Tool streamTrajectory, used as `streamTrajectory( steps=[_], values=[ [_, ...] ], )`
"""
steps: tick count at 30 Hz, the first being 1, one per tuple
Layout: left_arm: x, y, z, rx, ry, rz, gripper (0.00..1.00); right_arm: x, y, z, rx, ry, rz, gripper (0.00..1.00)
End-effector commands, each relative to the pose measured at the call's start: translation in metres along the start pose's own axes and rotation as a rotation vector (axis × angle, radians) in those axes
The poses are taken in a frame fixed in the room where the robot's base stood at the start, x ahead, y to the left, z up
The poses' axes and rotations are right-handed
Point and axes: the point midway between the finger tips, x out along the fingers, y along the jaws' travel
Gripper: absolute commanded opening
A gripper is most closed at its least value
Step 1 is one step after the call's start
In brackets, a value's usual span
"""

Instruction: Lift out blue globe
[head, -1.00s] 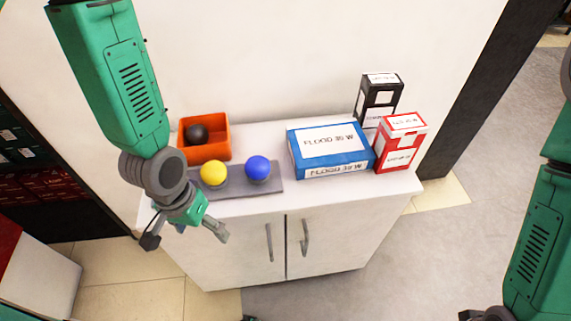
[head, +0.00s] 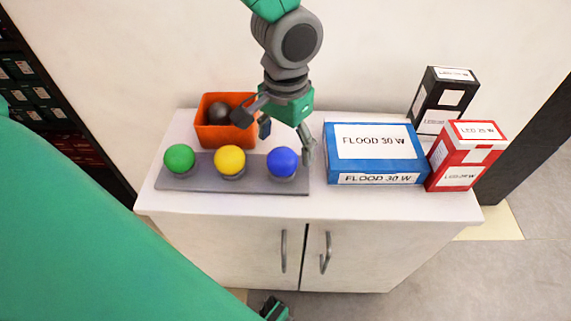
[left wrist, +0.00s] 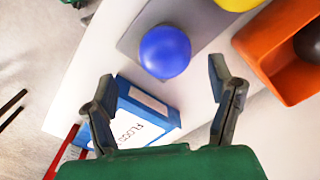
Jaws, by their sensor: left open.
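The blue globe (head: 282,162) sits at the right end of a flat grey holder (head: 205,184) on the white cabinet top, beside the yellow globe (head: 230,159) and the green globe (head: 179,158). My left gripper (head: 287,138) is open and empty, just behind and above the blue globe, with one finger near the globe's right side in the head view. In the left wrist view the blue globe (left wrist: 165,51) lies ahead of the gap between the open fingers (left wrist: 162,85), apart from both. The yellow globe is cut off at the top there.
An orange bin (head: 225,134) with a dark ball (head: 218,112) stands behind the holder, close to my left gripper. A blue box (head: 375,153), a red-and-white box (head: 467,155) and a black box (head: 442,98) stand to the right. The cabinet's front strip is clear.

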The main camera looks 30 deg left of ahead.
Motion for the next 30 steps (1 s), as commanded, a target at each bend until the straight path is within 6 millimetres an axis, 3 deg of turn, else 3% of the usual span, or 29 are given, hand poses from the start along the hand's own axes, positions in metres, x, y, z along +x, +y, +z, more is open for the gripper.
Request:
streamTrajectory(
  steps=[8,16,23,24,28,29,30],
  values=[
    [0.019,-0.002,0.0,0.0,-0.001,0.0,0.76,0.009,0.0,0.0,0.0,0.0,0.0,0.4],
    [0.059,-0.005,-0.001,0.002,-0.001,0.0,0.76,0.028,0.0,0.002,0.0,0.0,0.0,0.4],
    [0.059,-0.005,-0.001,0.001,0.001,0.0,0.76,0.027,0.0,0.002,0.0,0.0,0.0,0.4],
    [0.059,-0.005,-0.001,0.001,0.001,0.0,0.72,0.027,0.0,0.001,0.0,0.0,0.0,0.4],
    [0.059,-0.005,-0.001,0.001,0.001,0.0,0.27,0.027,0.0,0.001,0.0,0.0,0.0,0.4],
    [0.059,-0.005,-0.001,0.001,0.001,0.0,0.2,0.027,0.0,0.001,0.0,0.0,0.0,0.4],
    [0.059,-0.005,-0.001,0.001,0.001,0.0,0.2,0.027,0.0,0.001,0.0,0.0,0.0,0.4]
  ],
)
